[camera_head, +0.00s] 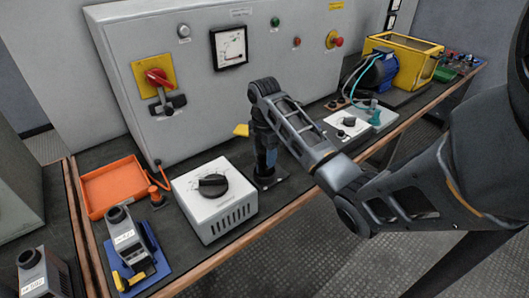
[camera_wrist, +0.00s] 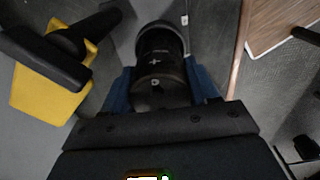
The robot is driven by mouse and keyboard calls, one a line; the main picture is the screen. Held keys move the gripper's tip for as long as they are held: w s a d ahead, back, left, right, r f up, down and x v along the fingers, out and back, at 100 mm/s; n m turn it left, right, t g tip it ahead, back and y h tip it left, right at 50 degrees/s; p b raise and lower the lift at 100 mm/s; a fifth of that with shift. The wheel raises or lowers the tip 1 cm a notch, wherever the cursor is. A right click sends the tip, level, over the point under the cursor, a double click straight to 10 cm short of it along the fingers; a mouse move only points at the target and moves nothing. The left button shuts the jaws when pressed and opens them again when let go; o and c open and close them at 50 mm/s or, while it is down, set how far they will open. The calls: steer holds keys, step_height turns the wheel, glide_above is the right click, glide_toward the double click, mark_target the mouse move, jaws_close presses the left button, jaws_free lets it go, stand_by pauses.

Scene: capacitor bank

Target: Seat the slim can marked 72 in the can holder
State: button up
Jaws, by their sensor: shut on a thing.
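My gripper (camera_head: 267,160) points down over the bench, just right of the white dial box, and its blue fingers are shut on a slim black can. In the wrist view the can (camera_wrist: 160,82) sits between the fingers, with a plus sign and small lettering; I cannot read a 72. A grey round rim surrounds the can's far end; I cannot tell whether the can is inside it or above it. A yellow piece with a black lever (camera_wrist: 50,75) is to the left of the can. The can holder is not clearly identifiable; a dark base (camera_head: 268,182) shows below my gripper.
The white dial box (camera_head: 214,200) stands close left of my gripper. An orange tray (camera_head: 112,187) and a blue stand (camera_head: 140,262) lie farther left. A grey cabinet (camera_head: 200,95) rises behind. A white switch panel (camera_head: 345,125) and blue motor (camera_head: 375,75) are right.

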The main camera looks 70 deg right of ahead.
steer(key=shift+f+b, duration=0.45)
steer(key=shift+f, duration=0.85)
steer(key=o, duration=1.4)
step_height(320, 180, up, 8)
steer(key=shift+f+p, duration=0.1)
steer(key=shift+p, duration=0.65)
steer(key=shift+s, duration=0.1)
